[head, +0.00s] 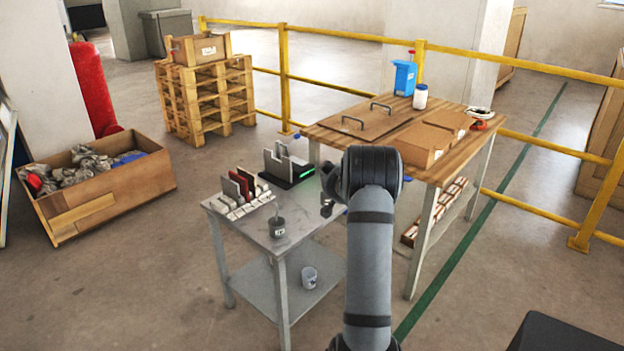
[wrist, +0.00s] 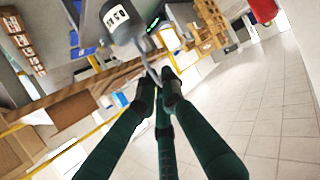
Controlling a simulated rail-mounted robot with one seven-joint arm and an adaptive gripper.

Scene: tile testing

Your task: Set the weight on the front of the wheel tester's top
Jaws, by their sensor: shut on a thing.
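The weight (head: 278,229) is a small dark grey cylinder with a white label and a thin metal stem. In the wrist view the weight (wrist: 122,20) is large at the top, and its bent stem runs to the fingertips. My gripper (wrist: 158,88) is shut on this stem. I cannot tell whether the weight touches the table below. The likely wheel tester (head: 287,164), grey uprights on a black base with a green light, stands at the back of the grey table.
The grey table (head: 245,236) also bears a rack of tiles (head: 240,193) at its left. A white cup (head: 309,277) stands on its lower shelf. The wooden workbench (head: 342,144) to the right bears boxes, a board and bottles. Bare tabletop lies between the weight and the tester.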

